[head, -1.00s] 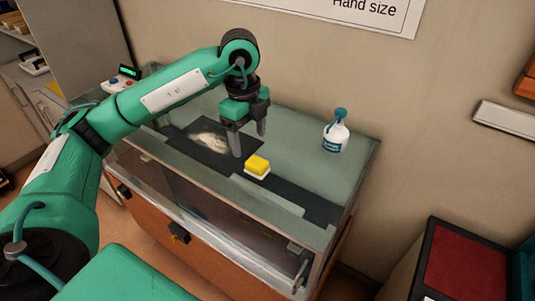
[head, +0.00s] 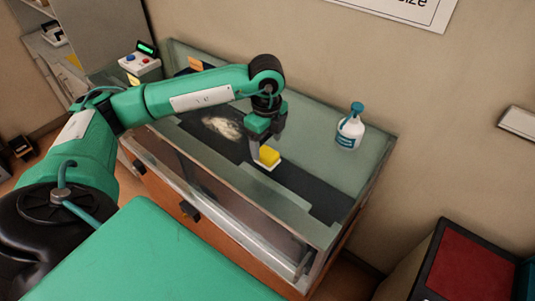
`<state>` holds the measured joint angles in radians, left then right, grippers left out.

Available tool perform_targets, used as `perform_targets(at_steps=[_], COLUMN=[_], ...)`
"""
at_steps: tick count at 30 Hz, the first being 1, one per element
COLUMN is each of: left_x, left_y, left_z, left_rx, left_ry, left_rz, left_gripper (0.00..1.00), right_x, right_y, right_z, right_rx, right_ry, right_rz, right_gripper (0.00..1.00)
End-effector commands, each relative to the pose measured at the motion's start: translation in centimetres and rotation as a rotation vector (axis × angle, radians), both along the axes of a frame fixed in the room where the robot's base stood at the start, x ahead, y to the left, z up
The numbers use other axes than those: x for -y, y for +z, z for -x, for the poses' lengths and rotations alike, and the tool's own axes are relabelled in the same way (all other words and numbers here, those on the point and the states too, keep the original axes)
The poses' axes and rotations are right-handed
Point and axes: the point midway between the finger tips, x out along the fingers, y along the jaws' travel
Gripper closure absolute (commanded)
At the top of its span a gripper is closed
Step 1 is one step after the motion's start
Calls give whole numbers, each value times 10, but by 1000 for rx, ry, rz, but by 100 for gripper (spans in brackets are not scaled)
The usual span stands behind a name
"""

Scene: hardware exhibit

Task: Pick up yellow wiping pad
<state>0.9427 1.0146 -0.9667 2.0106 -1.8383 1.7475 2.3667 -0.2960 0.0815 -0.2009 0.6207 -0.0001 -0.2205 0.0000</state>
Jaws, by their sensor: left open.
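The yellow wiping pad (head: 270,156) has a white underside and lies on the glass top of the display case (head: 330,155). My left gripper (head: 266,146) points down right at the pad. Its fingers are open, one in front of the pad's left side and the other behind or beyond it. Whether the fingers touch the pad cannot be told. My right gripper is not in view.
A white spray bottle (head: 350,130) with a blue head stands on the case to the right of the pad. A control box (head: 139,62) with buttons and a green display stands at the far left. The glass between pad and bottle is clear.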

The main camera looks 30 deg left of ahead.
Motion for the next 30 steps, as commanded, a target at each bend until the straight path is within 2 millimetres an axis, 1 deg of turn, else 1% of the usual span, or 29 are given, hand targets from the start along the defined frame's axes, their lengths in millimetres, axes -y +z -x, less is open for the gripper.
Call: perform_targets(at_steps=[1, 3, 6, 9, 12, 18, 19, 20, 24, 26, 30], left_x=[0, 1, 2, 2, 2, 2, 2, 2, 2, 2, 2], left_y=[-2, -10, -24, -37, -43, -44, -44, -44, -44, -44, -44], left_z=[1, 1, 0, 0, 0, -1, -1, -1, -1, -1, -1], left_rx=[-5, -5, -5, -4, -2, 0, 0, 0, 0, 0, 0], left_ry=[0, 0, 0, 0, -1, -1, -1, -1, -1, -1, -1], left_rz=[-1, -1, 0, 0, -1, 0, 0, 0, 0, 0, 0], left_gripper=[29, 29, 29, 29, 29, 29, 33, 39, 66, 77, 77], right_x=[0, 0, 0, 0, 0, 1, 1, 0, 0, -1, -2], right_y=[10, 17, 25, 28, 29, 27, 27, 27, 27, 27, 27], right_z=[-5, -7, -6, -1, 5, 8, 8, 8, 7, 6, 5], right_rx=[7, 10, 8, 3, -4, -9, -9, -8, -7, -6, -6], right_ry=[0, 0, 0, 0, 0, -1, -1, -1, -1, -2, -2], right_rz=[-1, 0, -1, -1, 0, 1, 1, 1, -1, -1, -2], right_gripper=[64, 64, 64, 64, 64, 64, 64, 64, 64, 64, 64])
